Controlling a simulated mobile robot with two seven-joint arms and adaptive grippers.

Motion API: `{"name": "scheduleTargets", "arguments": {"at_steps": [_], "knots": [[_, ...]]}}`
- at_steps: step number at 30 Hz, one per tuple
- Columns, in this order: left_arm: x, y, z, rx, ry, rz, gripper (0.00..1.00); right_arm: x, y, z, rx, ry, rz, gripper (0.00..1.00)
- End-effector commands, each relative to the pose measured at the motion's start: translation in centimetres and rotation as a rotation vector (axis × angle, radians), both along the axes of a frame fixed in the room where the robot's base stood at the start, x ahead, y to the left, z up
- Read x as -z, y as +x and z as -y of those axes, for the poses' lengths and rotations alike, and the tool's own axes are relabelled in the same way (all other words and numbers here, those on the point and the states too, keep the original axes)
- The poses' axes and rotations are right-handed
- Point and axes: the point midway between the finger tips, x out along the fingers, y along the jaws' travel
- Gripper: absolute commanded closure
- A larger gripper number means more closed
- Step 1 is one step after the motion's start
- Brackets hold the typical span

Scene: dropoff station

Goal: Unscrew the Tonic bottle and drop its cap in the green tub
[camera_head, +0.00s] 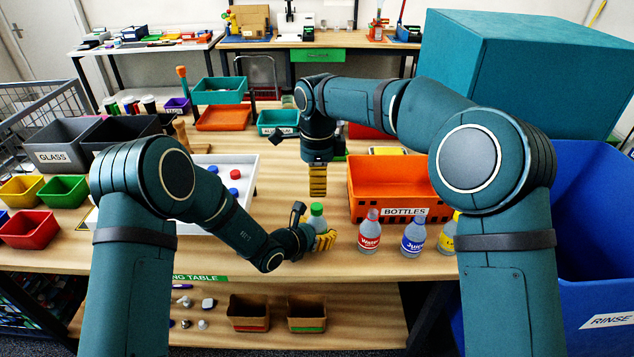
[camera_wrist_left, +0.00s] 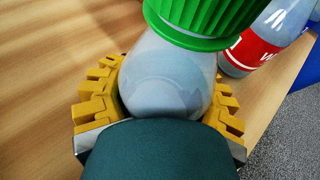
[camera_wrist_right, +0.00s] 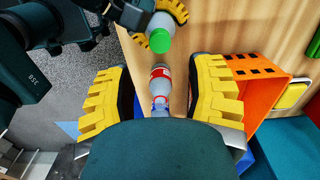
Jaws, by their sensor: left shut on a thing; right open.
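A clear bottle (camera_head: 317,223) with a green cap (camera_head: 317,209) stands in my left gripper (camera_head: 322,242), near the table's front edge. Its label is hidden, so I cannot read a name. The left wrist view shows the yellow fingers shut around the bottle's body (camera_wrist_left: 165,80), below the ribbed green cap (camera_wrist_left: 200,20). My right gripper (camera_head: 317,182) points down, open and empty, above and beyond that bottle. In the right wrist view the green cap (camera_wrist_right: 160,41) lies ahead of the open fingers, apart from them. A green tub (camera_head: 64,191) sits at the table's left.
Water (camera_head: 369,233), Juice (camera_head: 413,238) and yellow-labelled (camera_head: 447,236) bottles stand to the right, before the orange BOTTLES crate (camera_head: 388,212). A white tray (camera_head: 249,180) with caps lies left of my right gripper. Yellow (camera_head: 20,191) and red (camera_head: 30,228) tubs flank the green one.

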Motion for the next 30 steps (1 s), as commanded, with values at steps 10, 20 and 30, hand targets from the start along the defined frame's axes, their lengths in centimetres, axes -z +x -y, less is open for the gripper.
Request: {"name": "scheduleTargets", "arguments": {"at_steps": [10,20,30], "knots": [[0.0,0.0,0.0,0.000,0.000,0.000,1.00,3.0,-0.1,0.0,0.044,0.000,-0.004,0.45],[0.0,0.0,0.0,0.000,0.000,0.000,1.00,7.2,-0.1,-0.1,0.042,0.000,-0.003,0.45],[0.0,0.0,0.0,0.000,0.000,0.000,1.00,7.9,-0.1,-0.1,0.042,0.002,0.000,0.45]]}}
